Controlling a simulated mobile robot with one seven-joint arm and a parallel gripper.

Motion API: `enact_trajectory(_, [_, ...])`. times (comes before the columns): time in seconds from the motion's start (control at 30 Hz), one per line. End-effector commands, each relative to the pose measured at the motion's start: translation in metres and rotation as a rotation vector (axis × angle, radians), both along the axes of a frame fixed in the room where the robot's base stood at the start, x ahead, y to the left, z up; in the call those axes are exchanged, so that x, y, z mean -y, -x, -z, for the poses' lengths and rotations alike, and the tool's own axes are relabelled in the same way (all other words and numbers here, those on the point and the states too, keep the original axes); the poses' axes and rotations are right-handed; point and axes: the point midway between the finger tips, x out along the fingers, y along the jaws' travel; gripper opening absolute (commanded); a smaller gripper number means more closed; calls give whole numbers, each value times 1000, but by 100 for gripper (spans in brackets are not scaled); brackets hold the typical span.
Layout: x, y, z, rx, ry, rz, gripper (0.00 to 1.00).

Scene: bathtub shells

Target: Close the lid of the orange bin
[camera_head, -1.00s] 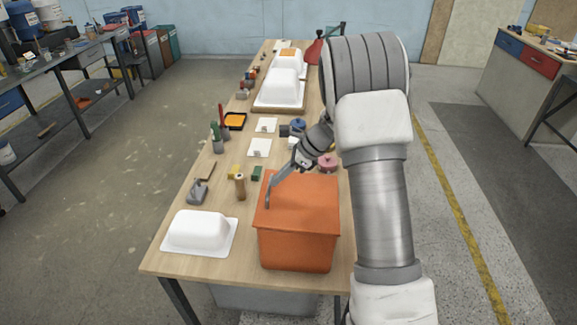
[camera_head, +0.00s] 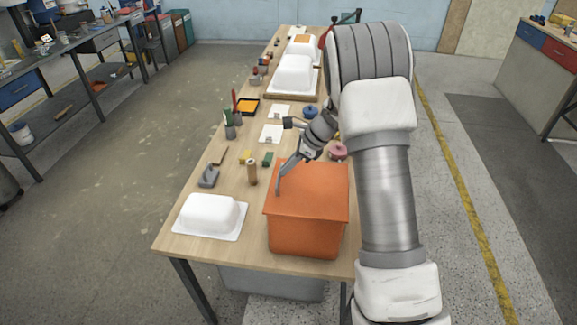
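The orange bin (camera_head: 305,236) stands at the front right of the wooden table. Its flat orange lid (camera_head: 318,188) lies across the top and looks down, with no gap visible along the front edge. My gripper (camera_head: 279,191) is over the left part of the lid, pointing down. A thin grey finger reaches to the lid surface or just above it; I cannot tell whether it touches. The fingers overlap in this view, so their opening is unclear. My arm covers the area just right of the bin.
A white tub shell (camera_head: 209,215) lies left of the bin. A wooden-handled tool (camera_head: 252,172) and a grey tool (camera_head: 208,176) stand behind it. More white shells (camera_head: 292,74) are at the table's far end. Open floor lies left of the table.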

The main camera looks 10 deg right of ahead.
Motion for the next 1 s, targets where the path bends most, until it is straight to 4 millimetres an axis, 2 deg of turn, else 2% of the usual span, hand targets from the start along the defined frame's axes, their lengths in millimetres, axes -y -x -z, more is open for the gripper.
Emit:
enact_trajectory(0.03, [-6, 7, 12, -21, -1, -11, 0])
enact_trajectory(0.17, [-3, 8, 2, -18, -2, -13, 0])
enact_trajectory(0.7, [57, 23, -97, 6, -2, -5, 0])
enact_trajectory(0.83, [66, 26, -111, 5, -2, -3, 0])
enact_trajectory(1.0, [70, 28, -119, 3, -2, -4, 0])
